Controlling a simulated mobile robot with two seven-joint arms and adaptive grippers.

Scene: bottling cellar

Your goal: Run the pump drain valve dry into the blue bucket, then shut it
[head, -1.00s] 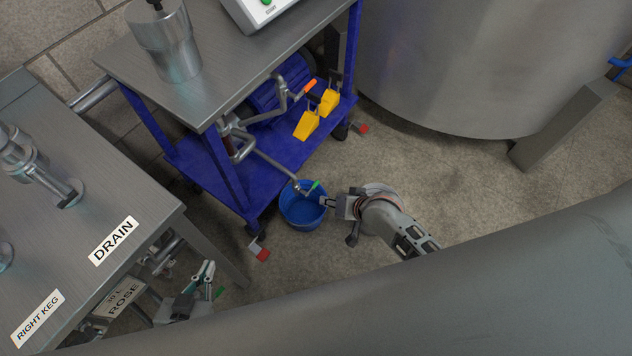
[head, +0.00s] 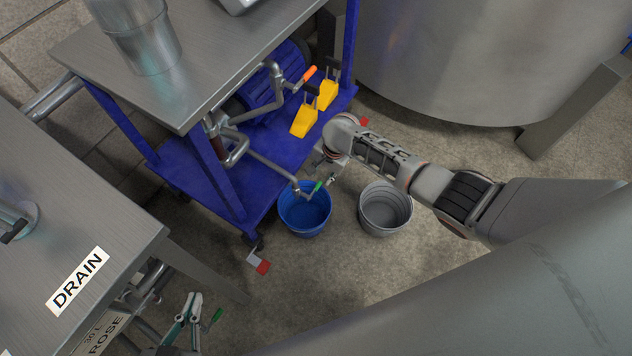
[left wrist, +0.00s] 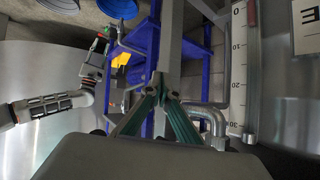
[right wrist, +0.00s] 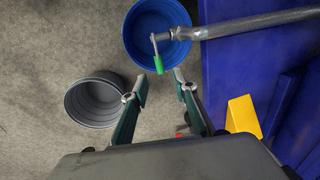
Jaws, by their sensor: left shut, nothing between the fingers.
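The drain pipe (head: 268,163) runs from the blue pump cart and ends over the blue bucket (head: 304,212), which stands on the floor. The green valve handle (head: 318,186) is at the pipe's end. In the right wrist view the green handle (right wrist: 158,64) lies crosswise to the pipe. My right gripper (right wrist: 156,85) is open, its fingertips just short of the handle with nothing between them. No stream is discernible at the outlet. My left gripper (head: 192,303) is shut and empty at lower left, beside the keg table; it also shows in the left wrist view (left wrist: 161,82).
A grey bucket (head: 385,208) stands right of the blue one. The blue cart (head: 195,178) carries the pump (head: 262,90) and yellow wedges (head: 304,121). A steel tank (head: 480,65) stands behind. A steel table (head: 120,215) is at left. Floor before the buckets is clear.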

